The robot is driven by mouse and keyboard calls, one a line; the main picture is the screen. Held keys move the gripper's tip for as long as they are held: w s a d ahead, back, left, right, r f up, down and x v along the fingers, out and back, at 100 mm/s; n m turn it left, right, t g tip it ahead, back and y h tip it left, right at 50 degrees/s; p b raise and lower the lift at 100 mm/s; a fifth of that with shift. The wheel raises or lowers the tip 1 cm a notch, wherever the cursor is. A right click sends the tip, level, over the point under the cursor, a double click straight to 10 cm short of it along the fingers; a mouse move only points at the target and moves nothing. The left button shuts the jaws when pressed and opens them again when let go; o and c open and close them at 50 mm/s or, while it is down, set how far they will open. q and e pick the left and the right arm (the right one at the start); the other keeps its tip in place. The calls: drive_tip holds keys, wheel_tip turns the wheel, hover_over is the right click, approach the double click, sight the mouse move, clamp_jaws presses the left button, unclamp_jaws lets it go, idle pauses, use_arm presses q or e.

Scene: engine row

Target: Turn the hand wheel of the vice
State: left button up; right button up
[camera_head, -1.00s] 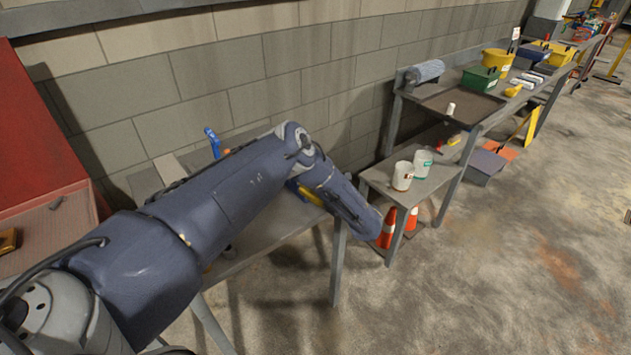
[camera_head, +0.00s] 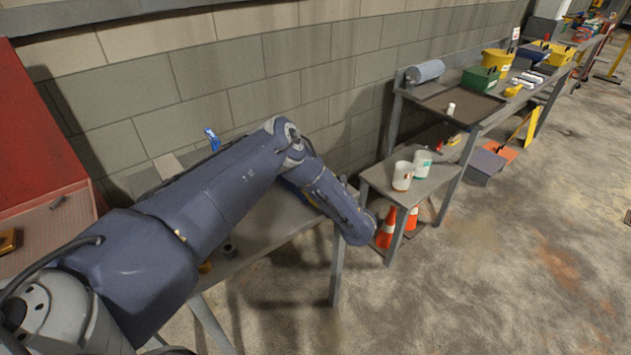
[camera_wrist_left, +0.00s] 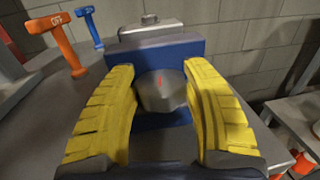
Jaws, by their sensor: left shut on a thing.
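The vice shows in the left wrist view as a blue body (camera_wrist_left: 168,48) with a grey upper part behind it. Its hand wheel (camera_wrist_left: 160,92) is a grey faceted knob with a small red mark on its face, in front of the blue body. My left gripper (camera_wrist_left: 160,72) is shut on the hand wheel, one yellow finger on each side of it. In the head view my left arm covers most of the vice and the gripper. My right gripper is in neither view.
An orange valve handle (camera_wrist_left: 64,45) and a blue one (camera_wrist_left: 90,27) stand left of the vice. The block wall (camera_head: 300,80) is behind the bench.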

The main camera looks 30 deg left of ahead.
use_arm(q)
drive_tip(key=o, duration=1.2)
drive_tip(key=v, duration=1.2)
drive_tip(key=shift+a, duration=0.1)
